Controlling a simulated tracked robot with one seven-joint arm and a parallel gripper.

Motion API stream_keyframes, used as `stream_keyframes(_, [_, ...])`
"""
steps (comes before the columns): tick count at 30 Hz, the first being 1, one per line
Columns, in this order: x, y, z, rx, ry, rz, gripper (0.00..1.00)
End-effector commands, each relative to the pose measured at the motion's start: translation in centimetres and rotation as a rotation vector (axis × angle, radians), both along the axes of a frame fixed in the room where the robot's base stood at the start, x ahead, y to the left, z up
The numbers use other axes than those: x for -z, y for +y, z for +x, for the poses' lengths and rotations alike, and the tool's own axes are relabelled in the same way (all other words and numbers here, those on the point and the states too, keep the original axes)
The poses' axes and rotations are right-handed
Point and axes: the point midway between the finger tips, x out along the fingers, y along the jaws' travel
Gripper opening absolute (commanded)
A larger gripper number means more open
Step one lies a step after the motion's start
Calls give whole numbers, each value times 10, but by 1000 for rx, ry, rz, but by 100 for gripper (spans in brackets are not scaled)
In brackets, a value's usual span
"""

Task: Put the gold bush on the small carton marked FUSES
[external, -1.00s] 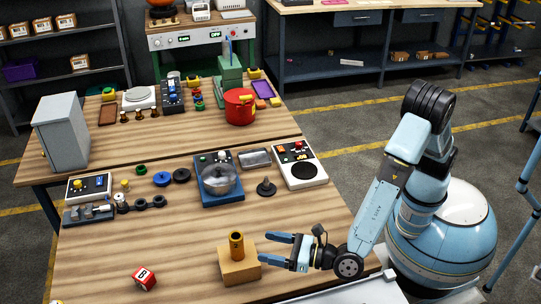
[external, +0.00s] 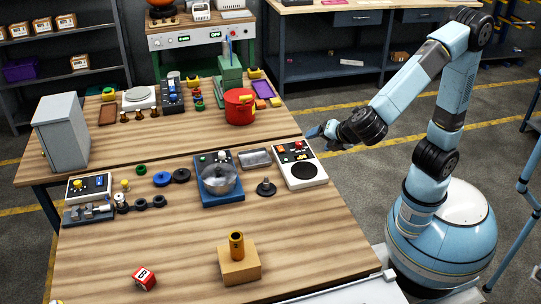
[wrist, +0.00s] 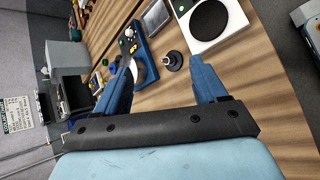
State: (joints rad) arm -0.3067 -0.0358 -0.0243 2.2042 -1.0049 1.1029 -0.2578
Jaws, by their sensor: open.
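The gold bush (external: 236,244) stands upright on top of a small tan carton (external: 240,268) at the front of the table. No FUSES marking is legible on the carton from here. My gripper (external: 314,132) is raised well away from them, by the table's right edge near a white device. It is open and empty; in the wrist view my gripper (wrist: 163,62) shows two blue fingers spread apart with nothing held between them. The bush and carton do not show in the wrist view.
A red-and-white block (external: 144,279) lies left of the carton. A white device with a black disc (external: 301,172), a dark knobbed part (external: 266,187) and a blue unit with a pot (external: 219,182) stand further back. The front-middle tabletop is mostly clear.

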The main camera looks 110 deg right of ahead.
Motion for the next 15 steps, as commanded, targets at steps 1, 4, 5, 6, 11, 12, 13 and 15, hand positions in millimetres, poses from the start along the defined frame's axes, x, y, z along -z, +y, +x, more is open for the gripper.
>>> stream_keyframes(1, [-5,-6,-16,45,-28,58,71])
stream_keyframes(4, [-8,-13,-47,137,-76,178,71])
stream_keyframes(5, [-9,-14,-56,165,-91,215,71])
stream_keyframes(6, [-11,-15,-67,200,-112,263,71])
stream_keyframes(11, [-14,-15,-112,340,-198,455,71])
stream_keyframes(12, [-15,-14,-123,375,-221,503,71])
stream_keyframes(13, [-15,-13,-131,399,-238,539,71])
stream_keyframes(15, [-17,-10,-148,458,-279,623,71])
